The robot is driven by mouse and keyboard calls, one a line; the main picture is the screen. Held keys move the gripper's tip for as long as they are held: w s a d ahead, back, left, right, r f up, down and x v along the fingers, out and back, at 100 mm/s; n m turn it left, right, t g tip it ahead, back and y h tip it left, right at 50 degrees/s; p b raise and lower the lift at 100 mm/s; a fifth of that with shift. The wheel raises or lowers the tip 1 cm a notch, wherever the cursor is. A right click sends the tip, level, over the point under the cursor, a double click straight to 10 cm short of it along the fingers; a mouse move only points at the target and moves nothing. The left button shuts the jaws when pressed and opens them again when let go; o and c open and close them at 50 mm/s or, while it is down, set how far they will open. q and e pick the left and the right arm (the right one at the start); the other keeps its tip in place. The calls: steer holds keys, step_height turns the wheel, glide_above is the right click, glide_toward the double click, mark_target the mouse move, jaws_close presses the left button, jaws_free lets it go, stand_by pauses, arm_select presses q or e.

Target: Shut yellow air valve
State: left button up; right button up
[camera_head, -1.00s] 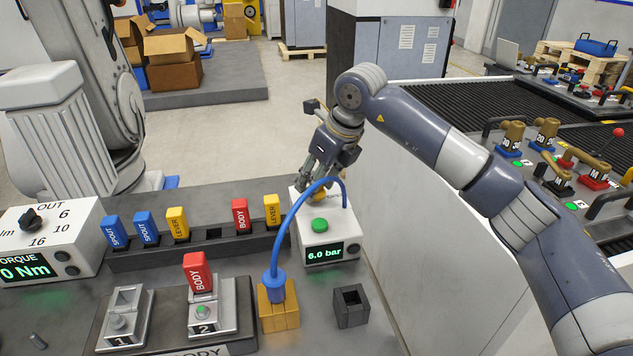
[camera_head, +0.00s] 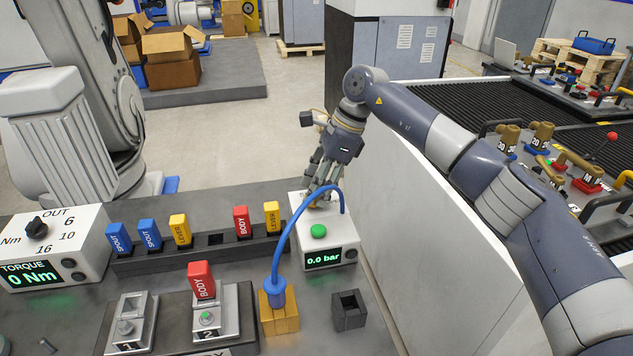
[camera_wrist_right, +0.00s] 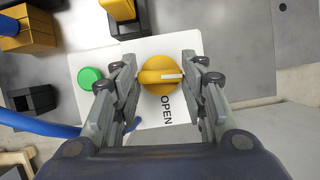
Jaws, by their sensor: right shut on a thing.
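The yellow air valve (camera_wrist_right: 158,76) is a round knob with a white pointer mark on the white air box (camera_head: 333,232). The word OPEN is printed beside it, and the mark points to the right in the wrist view, off that word. My right gripper (camera_head: 318,190) is over the back of the box and shut on the knob, with its fingers on either side in the wrist view (camera_wrist_right: 160,66). In the head view the fingers mostly hide the knob. The box display (camera_head: 323,258) reads 0.0 bar. My left gripper is not in view.
A blue hose (camera_head: 287,222) arches from the box to a blue plug (camera_head: 275,291) on a brass block (camera_head: 279,317). A green button (camera_head: 319,231) sits on the box near the valve. A black socket (camera_head: 348,309) stands in front. Several coloured blocks stand in a rack to the left.

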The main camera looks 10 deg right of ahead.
steer(key=shift+n, duration=0.7)
steer(key=o, duration=1.1)
steer(key=shift+c, duration=0.2)
steer(key=shift+r, duration=0.1)
steer(key=v, duration=1.1)
steer(key=shift+w+d+r, duration=0.15)
steer(key=shift+w+r, duration=0.15)
steer(key=shift+r, duration=0.1)
